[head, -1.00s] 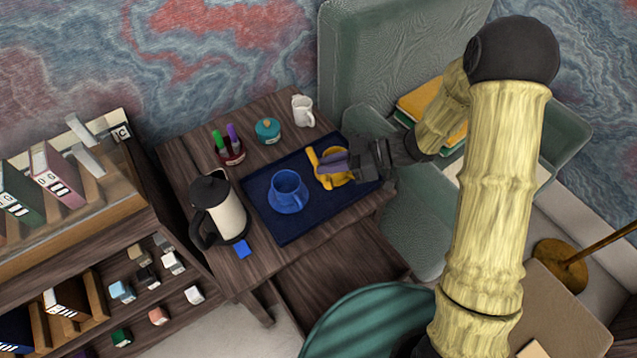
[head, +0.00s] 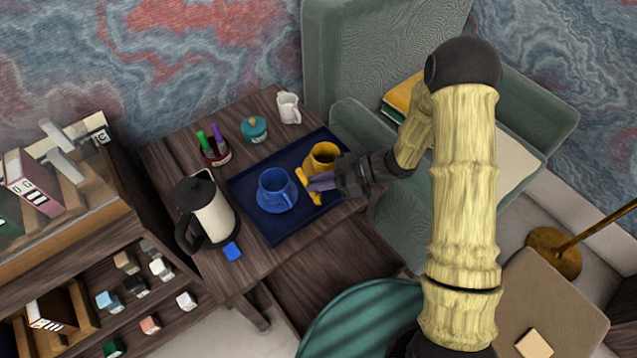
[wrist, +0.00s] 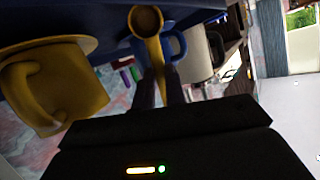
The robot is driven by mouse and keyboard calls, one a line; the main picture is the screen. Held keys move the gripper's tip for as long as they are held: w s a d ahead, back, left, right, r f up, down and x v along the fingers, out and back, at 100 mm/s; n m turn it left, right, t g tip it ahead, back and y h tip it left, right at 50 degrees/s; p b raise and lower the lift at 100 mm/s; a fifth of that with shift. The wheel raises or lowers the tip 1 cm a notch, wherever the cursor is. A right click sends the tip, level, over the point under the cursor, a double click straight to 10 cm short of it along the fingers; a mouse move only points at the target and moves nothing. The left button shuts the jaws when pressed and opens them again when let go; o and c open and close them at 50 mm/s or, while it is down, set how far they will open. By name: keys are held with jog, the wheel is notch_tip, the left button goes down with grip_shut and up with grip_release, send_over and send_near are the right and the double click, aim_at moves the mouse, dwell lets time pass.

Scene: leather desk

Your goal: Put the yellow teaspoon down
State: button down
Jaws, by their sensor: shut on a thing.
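My gripper (head: 318,182) is shut on the yellow teaspoon (head: 303,178), low over the dark blue tray (head: 277,229). The teaspoon also shows in the wrist view (wrist: 147,22), bowl pointing away, its handle between my fingers (wrist: 159,88). I cannot tell whether it touches the tray. The yellow cup (head: 322,156) stands on the tray just behind my fingers. It looms large at the left of the wrist view (wrist: 58,90), with a yellow saucer edge behind it. The blue cup (head: 274,189) on its blue saucer stands left of the teaspoon.
A cream and black kettle (head: 210,215) stands left of the tray. A pen holder (head: 216,156), a teal pot (head: 254,129) and a white mug (head: 288,108) stand along the back. The tray's front strip is clear.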

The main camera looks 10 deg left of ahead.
jog(key=shift+f, duration=0.15)
jog(key=c, duration=1.5)
grip_release()
jog(key=shift+f, duration=0.1)
jog(key=shift+o, duration=0.2)
jog(key=shift+s, duration=0.1)
jog(key=shift+d+r, duration=0.15)
jog(key=shift+r, duration=0.1)
jog(key=p+v, duration=0.1)
jog(key=v, duration=1)
jog(key=shift+d+p, duration=0.35)
jog(key=shift+p, duration=0.05)
jog(key=shift+r, duration=0.1)
